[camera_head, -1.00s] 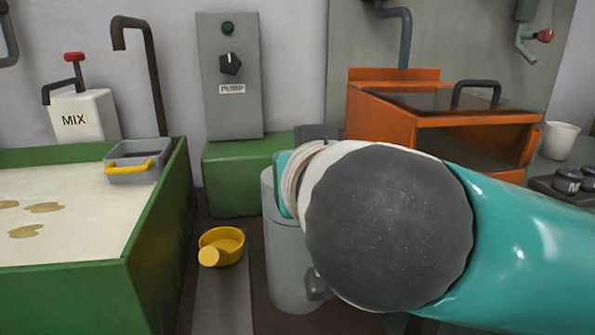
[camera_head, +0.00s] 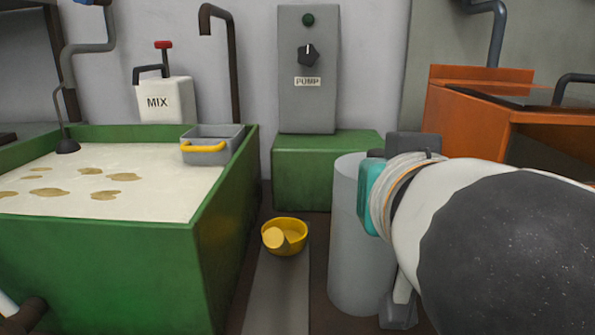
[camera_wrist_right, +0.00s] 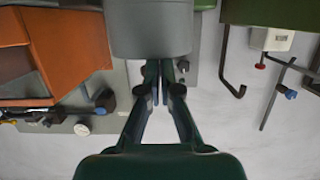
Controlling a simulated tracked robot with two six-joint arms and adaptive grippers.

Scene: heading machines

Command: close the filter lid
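A light grey cylinder (camera_head: 356,235), which looks like the filter body, stands on the floor in the middle of the head view. A dark grey block (camera_head: 408,145) shows behind its top; I cannot tell whether this is the lid. My right arm crosses in front and hides part of the cylinder's right side and top. In the right wrist view my right gripper (camera_wrist_right: 160,68) has its fingers together, with nothing visible between them. Its tips are at the edge of a grey round body (camera_wrist_right: 150,32); contact cannot be told.
A green tank (camera_head: 110,270) of pale liquid stands left, with a grey tray (camera_head: 213,150) at its corner. A yellow scoop (camera_head: 290,234) lies near the cylinder. Behind are the PUMP box (camera_head: 307,100) on a green block (camera_head: 320,180) and an orange cabinet (camera_head: 460,130) at right.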

